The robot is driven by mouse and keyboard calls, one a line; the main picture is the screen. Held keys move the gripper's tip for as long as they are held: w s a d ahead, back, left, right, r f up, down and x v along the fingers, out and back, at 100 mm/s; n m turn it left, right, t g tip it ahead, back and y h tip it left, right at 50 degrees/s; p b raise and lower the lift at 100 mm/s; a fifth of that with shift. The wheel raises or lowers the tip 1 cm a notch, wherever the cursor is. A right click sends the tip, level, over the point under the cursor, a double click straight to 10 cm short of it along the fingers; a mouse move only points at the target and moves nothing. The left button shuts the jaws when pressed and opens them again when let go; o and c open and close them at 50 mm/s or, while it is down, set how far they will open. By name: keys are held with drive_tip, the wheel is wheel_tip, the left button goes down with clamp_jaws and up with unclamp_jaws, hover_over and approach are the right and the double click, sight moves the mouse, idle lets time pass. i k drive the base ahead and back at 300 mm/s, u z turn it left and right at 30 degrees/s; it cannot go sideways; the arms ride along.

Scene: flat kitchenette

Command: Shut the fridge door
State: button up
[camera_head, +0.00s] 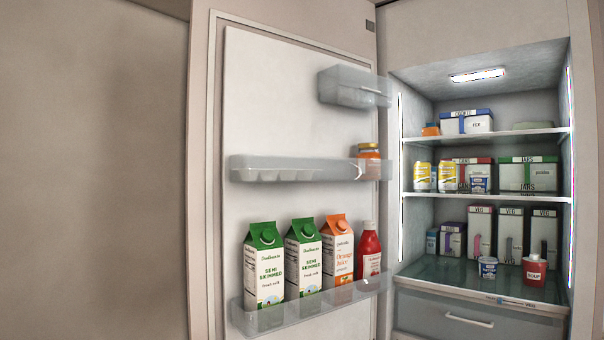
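The fridge door (300,110) stands wide open on the left, its inner side facing me. The lit fridge interior (420,100) is open to the right of it, and the door meets the fridge along the interior's left side. The door's lower shelf (310,306) holds two green-topped milk cartons (265,265), an orange juice carton (338,250) and a red bottle (369,250). A middle door shelf (270,170) holds an orange-lidded jar (368,152). The door's outer face and handle are hidden. My gripper is not in view.
The fridge shelves (480,137) hold several boxes, yellow cans (422,177) and tubs, including a red soup tub (535,270). A drawer (470,320) is below. A plain brownish wall (90,170) fills the left side. The floor is not visible.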

sight(269, 137)
drive_tip(key=u, duration=1.75)
drive_tip(key=i, duration=2.95)
